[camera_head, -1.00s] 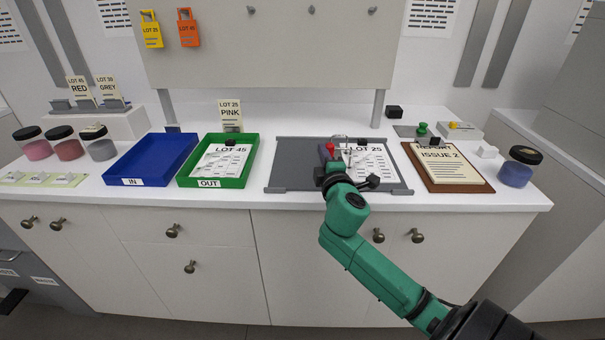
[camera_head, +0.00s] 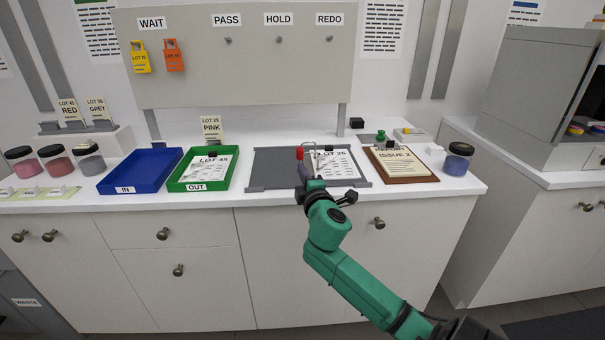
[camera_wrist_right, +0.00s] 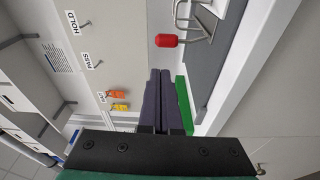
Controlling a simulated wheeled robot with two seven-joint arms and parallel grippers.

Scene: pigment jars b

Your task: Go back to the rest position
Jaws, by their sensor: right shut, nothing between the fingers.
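My right gripper (camera_head: 304,170) is at the front of the grey board (camera_head: 270,168), with my green arm rising to it from below. In the right wrist view the dark fingers (camera_wrist_right: 160,78) lie together with nothing between them. A red knob (camera_head: 299,153) on a metal frame shows just beyond the fingertips; in the wrist view the knob (camera_wrist_right: 166,41) appears apart from them. A LOT 25 sheet (camera_head: 340,164) lies on the board's right part. My left gripper is out of view.
Left of the board are a green OUT tray (camera_head: 230,178) and a blue IN tray (camera_head: 140,178). On the right are an ISSUE 2 clipboard (camera_head: 404,180) and a blue jar (camera_head: 457,160). Hooks and two tags hang on the back panel (camera_head: 240,75). Open floor lies before the cabinets.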

